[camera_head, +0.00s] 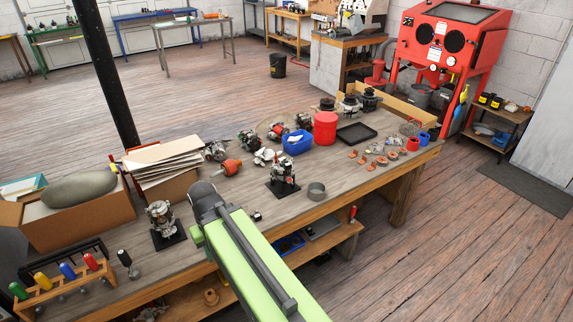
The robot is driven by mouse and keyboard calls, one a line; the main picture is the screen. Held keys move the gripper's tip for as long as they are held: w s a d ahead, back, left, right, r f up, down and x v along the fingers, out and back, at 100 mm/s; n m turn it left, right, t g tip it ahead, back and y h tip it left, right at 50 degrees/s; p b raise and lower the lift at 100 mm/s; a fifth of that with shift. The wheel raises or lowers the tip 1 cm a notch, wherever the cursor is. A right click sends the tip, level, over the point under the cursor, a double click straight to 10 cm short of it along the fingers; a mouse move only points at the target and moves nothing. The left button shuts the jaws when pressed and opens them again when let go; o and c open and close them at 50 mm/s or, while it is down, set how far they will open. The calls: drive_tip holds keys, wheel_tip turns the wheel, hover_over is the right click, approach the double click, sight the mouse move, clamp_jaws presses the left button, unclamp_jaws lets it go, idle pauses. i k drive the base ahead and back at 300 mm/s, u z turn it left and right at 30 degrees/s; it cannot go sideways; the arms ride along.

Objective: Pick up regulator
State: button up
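My green arm link crosses the lower middle of the view and ends in a dark grey rounded joint over the wooden workbench (335,178). My gripper is not visible; it may be hidden behind or below this link. I cannot identify the regulator with certainty. Several small copper and grey parts (381,161) lie toward the bench's right end, too small to tell apart.
Alternator units on black stands (283,178) and (162,222) flank my arm. A grey ring (316,191), a red canister (325,128), a blue bin (296,143) and a black tray (356,134) stand on the bench. A screwdriver rack (65,279) is at the left.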

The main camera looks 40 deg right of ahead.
sight(286, 167)
drive_tip(key=i, duration=0.9)
drive_tip(key=u, duration=0.05)
